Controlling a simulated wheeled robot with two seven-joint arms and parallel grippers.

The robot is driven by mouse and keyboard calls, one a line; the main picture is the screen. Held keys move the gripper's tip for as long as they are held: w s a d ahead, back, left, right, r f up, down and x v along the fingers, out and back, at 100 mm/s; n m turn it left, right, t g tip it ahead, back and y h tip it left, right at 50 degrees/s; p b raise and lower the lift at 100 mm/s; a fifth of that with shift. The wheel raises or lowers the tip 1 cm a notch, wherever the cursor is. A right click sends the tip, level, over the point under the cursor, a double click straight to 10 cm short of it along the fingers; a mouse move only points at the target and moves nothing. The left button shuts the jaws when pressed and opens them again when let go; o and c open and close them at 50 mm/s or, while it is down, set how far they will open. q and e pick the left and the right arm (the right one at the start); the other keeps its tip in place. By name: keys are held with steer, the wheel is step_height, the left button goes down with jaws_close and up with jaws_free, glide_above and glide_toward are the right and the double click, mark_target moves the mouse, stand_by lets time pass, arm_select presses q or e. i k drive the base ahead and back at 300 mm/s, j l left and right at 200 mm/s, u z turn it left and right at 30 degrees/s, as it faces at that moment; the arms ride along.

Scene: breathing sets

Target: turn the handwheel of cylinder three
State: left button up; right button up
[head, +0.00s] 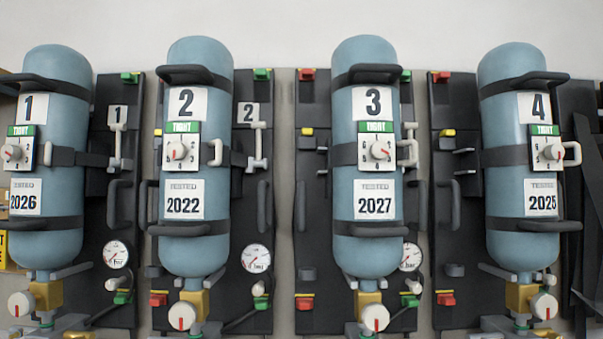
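Cylinder three (365,255) is a blue-grey bottle strapped upright to a dark back plate, with a "3" label and a "TESTED 2027" label. At its lower end is a brass valve (368,299) with a round white handwheel (375,318) that bears a red mark pointing roughly upright. Higher on the bottle, under a green "TIGHT" label, is a white dial knob (380,150) with a red mark. Neither of my grippers is in view.
Cylinder one (60,110), cylinder two (200,140) and cylinder four (505,180) hang alongside with similar valves. A pressure gauge (411,257) sits right of cylinder three's lower end. Black handles and straps stick out from the bottles.

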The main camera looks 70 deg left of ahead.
mark_target(375, 318)
steer(key=u, duration=1.9)
